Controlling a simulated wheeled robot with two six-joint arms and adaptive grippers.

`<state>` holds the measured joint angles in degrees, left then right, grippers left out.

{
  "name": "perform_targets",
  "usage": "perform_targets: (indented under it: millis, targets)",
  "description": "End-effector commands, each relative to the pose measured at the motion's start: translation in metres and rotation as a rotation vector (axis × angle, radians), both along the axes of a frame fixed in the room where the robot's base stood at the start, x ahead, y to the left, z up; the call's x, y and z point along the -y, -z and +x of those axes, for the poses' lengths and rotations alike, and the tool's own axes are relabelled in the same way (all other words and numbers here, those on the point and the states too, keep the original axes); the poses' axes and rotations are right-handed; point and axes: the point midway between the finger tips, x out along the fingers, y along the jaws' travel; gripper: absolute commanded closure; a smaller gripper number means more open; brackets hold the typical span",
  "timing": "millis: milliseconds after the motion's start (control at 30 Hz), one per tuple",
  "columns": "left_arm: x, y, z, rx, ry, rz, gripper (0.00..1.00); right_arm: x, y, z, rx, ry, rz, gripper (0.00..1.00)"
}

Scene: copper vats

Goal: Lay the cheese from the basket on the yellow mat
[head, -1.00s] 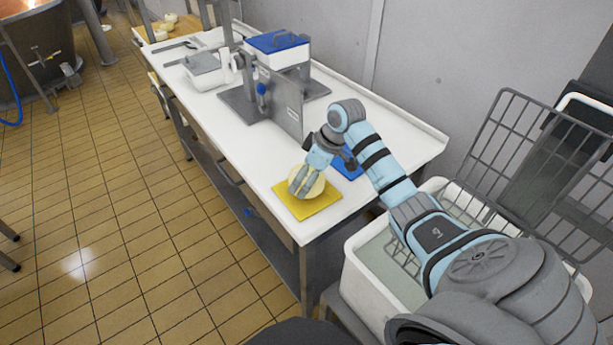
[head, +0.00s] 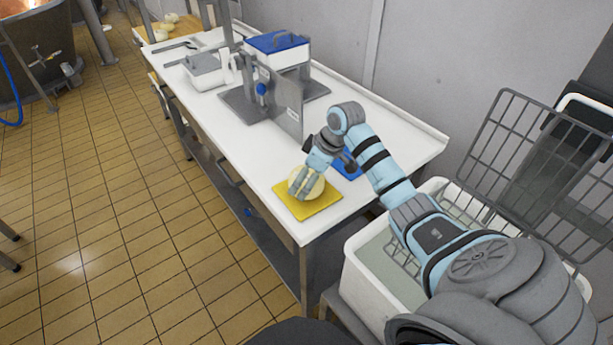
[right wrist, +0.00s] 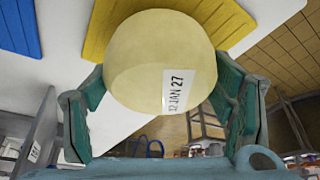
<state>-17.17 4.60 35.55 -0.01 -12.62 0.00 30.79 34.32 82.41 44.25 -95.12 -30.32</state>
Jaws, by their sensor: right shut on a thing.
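A round pale cheese (head: 306,183) is at the yellow mat (head: 318,207) near the front end of the white table. My right gripper (head: 303,184) is shut on it, with fingers on either side. In the right wrist view the cheese (right wrist: 163,60) fills the space between the fingers and bears a label reading 12 JAN 27. The yellow mat (right wrist: 110,20) shows right behind it; I cannot tell whether the cheese touches it. The wire basket (head: 462,215) stands in a white tub at the right. My left gripper is not in view.
A blue mat (head: 347,170) lies beside the yellow one, partly behind my gripper. A grey press-like device (head: 285,100) with an upright plate stands farther back on the table (head: 385,122). A blue-lidded box (head: 277,50) is behind it. The white tub (head: 372,285) adjoins the table's near end.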

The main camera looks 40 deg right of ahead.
Motion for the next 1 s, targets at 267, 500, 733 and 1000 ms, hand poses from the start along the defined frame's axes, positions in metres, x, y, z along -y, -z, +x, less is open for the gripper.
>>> perform_targets:
  millis: [267, 500, 733, 1000]
  targets:
    - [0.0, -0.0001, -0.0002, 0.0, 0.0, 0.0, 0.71, 0.0, 0.0036, 0.0001, 0.0, -0.001, 0.0, 0.68]
    - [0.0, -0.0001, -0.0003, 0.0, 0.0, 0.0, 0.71, 0.0, 0.0071, -0.0001, 0.0, -0.001, 0.0, 0.68]
    - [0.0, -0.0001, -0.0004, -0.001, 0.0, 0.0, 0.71, 0.0, 0.0081, -0.0001, 0.0, -0.001, 0.0, 0.68]
    - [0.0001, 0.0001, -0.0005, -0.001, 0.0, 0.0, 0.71, 0.0001, 0.0081, -0.0001, 0.0, 0.0, 0.0, 0.01]
